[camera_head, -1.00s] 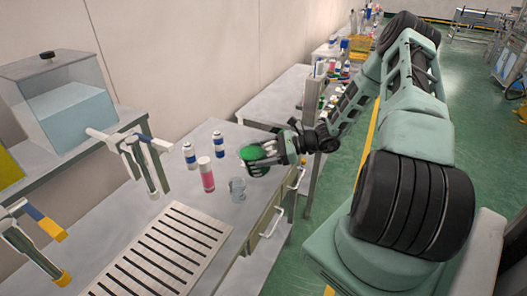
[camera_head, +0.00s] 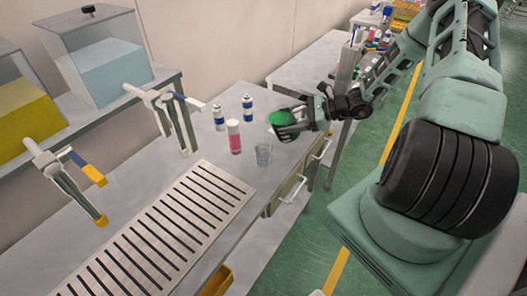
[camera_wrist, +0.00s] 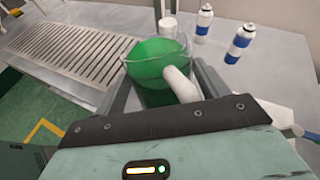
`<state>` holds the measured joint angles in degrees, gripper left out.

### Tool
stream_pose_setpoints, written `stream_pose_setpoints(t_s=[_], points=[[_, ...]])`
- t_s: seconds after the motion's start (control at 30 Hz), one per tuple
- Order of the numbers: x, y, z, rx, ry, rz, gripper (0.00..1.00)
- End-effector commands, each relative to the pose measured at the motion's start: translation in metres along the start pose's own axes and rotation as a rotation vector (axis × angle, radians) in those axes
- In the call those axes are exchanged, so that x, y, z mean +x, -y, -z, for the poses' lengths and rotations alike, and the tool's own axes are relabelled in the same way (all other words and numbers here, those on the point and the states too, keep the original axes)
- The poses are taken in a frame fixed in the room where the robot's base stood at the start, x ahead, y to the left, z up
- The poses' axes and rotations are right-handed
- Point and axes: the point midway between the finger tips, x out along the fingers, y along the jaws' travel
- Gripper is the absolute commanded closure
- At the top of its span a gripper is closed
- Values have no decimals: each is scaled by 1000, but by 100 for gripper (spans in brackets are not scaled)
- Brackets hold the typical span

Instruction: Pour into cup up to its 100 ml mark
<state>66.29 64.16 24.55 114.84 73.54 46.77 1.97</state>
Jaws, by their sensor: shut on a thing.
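A clear jug (camera_head: 273,125) with green liquid is in my gripper (camera_head: 289,129), above the bench. In the wrist view the jug (camera_wrist: 128,72) shows its open rim, with the green liquid inside and a white handle-like piece (camera_wrist: 181,85) between my fingers (camera_wrist: 164,100). My gripper is shut on it. The cup (camera_head: 264,154) is a small clear vessel standing upright on the bench, a little nearer the camera than the jug and apart from it. Its marks are too small to read, and I cannot make out its contents. The cup cannot be made out in the wrist view.
A pink can with a white cap (camera_head: 234,137) stands beside the cup. Two blue-and-white cans (camera_head: 247,108) (camera_head: 219,117) stand behind. A slotted drain grate (camera_head: 160,235) lies left. Taps (camera_head: 175,115) (camera_head: 70,185) hang from tanks with blue (camera_head: 115,75) and yellow (camera_head: 30,130) liquid.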

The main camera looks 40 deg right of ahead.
Motion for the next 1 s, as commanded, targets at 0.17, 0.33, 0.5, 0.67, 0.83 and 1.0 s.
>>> stream_pose_setpoints(t_s=[0.17, 0.33, 0.5, 0.67, 0.83, 1.0], points=[[0, 0, -1, -4, -6, 0, 71], [0, 0, -1, -3, -5, 0, 71], [1, 0, 0, -12, -28, 0, 71], [3, -1, 4, -31, -90, 0, 71], [3, -1, 5, -34, -102, 1, 71], [3, -1, 5, -34, -101, 1, 71]])
